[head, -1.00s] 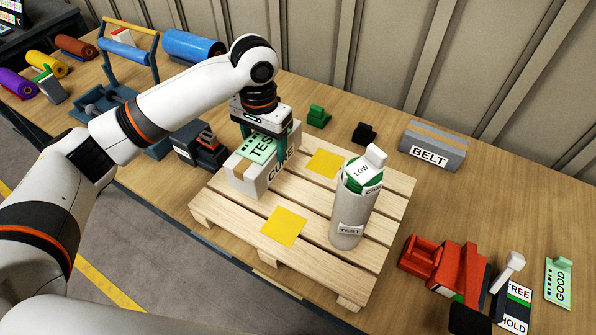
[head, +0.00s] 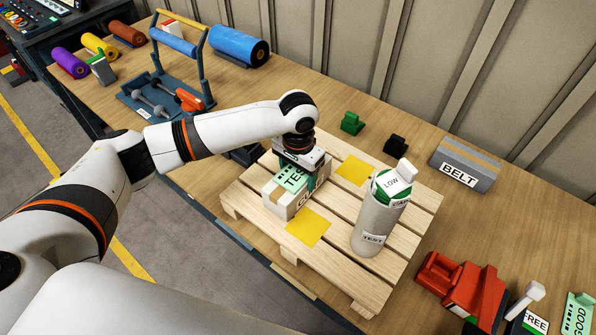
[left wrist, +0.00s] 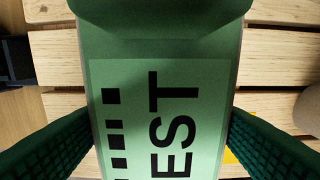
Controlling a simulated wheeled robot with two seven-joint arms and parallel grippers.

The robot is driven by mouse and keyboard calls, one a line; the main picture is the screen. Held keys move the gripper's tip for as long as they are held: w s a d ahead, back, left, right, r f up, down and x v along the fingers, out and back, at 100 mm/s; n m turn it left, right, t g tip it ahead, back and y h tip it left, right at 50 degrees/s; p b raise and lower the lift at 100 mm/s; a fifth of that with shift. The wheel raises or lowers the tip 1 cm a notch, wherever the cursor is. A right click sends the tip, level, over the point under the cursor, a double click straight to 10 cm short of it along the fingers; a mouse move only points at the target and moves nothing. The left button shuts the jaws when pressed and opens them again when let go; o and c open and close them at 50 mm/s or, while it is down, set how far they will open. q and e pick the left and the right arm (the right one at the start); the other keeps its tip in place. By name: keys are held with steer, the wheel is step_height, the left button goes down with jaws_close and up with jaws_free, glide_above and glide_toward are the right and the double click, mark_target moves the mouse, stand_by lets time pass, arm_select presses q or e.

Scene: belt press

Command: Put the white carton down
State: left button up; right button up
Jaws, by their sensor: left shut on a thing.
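The white carton (head: 281,206) is at the left part of the wooden pallet (head: 250,205), with a green card marked TEST (head: 290,178) on its top. My left gripper (head: 303,183) is above it with its fingers down its sides, shut on it. In the left wrist view the green TEST card (left wrist: 160,110) fills the middle between the fingers, and the carton's walls are mostly hidden. The carton looks upright and very low over the pallet; I cannot tell whether it touches. My right gripper is not in view.
Two yellow squares (head: 308,228) mark the pallet. A grey cylinder marked TEST (head: 374,228) with a LOW tag stands right of the carton. A grey BELT box (head: 465,165), a red tool (head: 460,286) and a blue rack (head: 165,100) stand on the table around it.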

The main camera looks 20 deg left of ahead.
arm_select(q)
steer(key=o, duration=1)
steer(key=shift+f, duration=0.1)
steer(key=shift+o, duration=2.1)
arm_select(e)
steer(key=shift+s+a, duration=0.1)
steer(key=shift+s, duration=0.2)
arm_select(q)
step_height(320, 180, up, 12)
steer(key=b, duration=0.2)
steer(key=shift+b, duration=0.4)
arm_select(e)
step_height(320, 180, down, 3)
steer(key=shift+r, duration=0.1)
